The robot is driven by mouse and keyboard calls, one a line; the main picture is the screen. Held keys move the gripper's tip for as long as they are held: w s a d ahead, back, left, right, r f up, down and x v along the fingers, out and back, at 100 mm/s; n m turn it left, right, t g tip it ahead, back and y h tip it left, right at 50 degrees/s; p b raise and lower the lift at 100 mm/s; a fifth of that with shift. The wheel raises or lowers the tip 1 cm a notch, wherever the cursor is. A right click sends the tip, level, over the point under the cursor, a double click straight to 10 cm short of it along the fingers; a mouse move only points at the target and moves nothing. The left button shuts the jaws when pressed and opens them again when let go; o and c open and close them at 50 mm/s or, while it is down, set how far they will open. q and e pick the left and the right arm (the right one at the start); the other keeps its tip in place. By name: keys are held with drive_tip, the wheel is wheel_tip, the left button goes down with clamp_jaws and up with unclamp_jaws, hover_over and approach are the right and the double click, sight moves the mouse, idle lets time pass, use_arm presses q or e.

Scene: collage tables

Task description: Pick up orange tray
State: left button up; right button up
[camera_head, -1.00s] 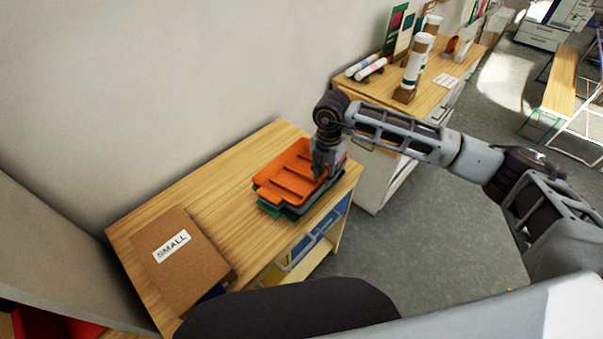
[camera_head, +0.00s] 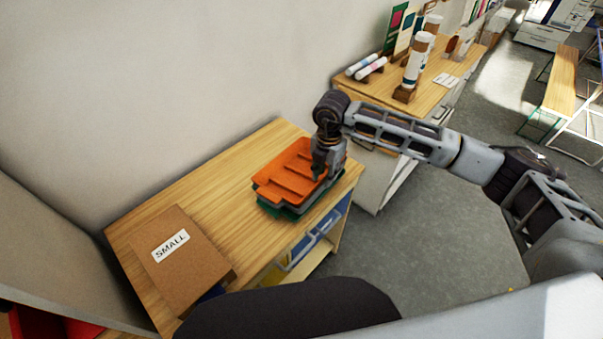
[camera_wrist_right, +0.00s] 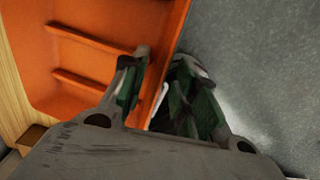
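The orange tray (camera_head: 284,172), with raised ribs across its floor, lies on top of other trays on the wooden table. It also fills the upper left of the right wrist view (camera_wrist_right: 88,62). My right gripper (camera_head: 320,176) is at the tray's right edge, pointing down. In the right wrist view the right gripper (camera_wrist_right: 166,62) has one finger over the tray's inside and the other outside, with the rim between them. A gap shows between the fingers, so it looks open; contact with the rim is not clear. My left gripper is out of view.
Dark grey and green trays (camera_head: 270,208) lie beneath the orange one. A brown box labelled SMALL (camera_head: 182,262) lies on the table's (camera_head: 215,200) near left. A wall stands behind. Another wooden table (camera_head: 435,85) holds rolls and tubes at the back.

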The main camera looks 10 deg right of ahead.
drive_tip(key=shift+c, duration=0.3)
clamp_jaws()
idle(0.3)
